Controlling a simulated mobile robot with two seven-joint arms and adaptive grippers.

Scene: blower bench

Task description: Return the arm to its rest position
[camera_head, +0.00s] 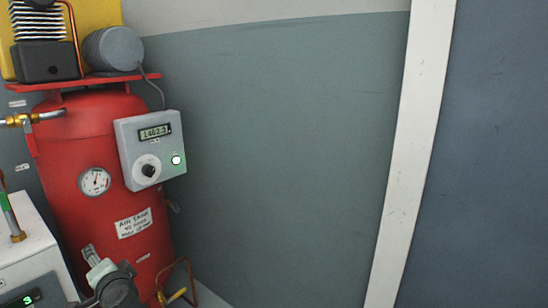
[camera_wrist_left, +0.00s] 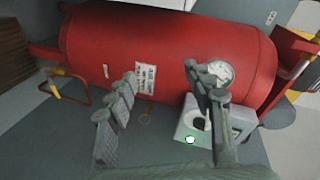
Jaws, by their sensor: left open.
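My left gripper (camera_head: 97,266) shows at the bottom left of the head view, in front of the lower part of the red air tank (camera_head: 75,145). In the left wrist view its two grey fingers (camera_wrist_left: 162,76) stand apart with nothing held between them. The tank (camera_wrist_left: 110,35) lies beyond the fingers there. The right finger partly covers the grey control box (camera_wrist_left: 188,122) and the edge of the pressure gauge (camera_wrist_left: 222,72). My right gripper is in neither view.
The control box (camera_head: 153,150) with a lit display reading about 1462 is at the tank's upper right. A brass-ended pipe (camera_head: 35,119) is at its left. A white unit (camera_head: 25,240) stands at lower left. A bare grey wall (camera_head: 280,150) and white post (camera_head: 412,150) lie to the right.

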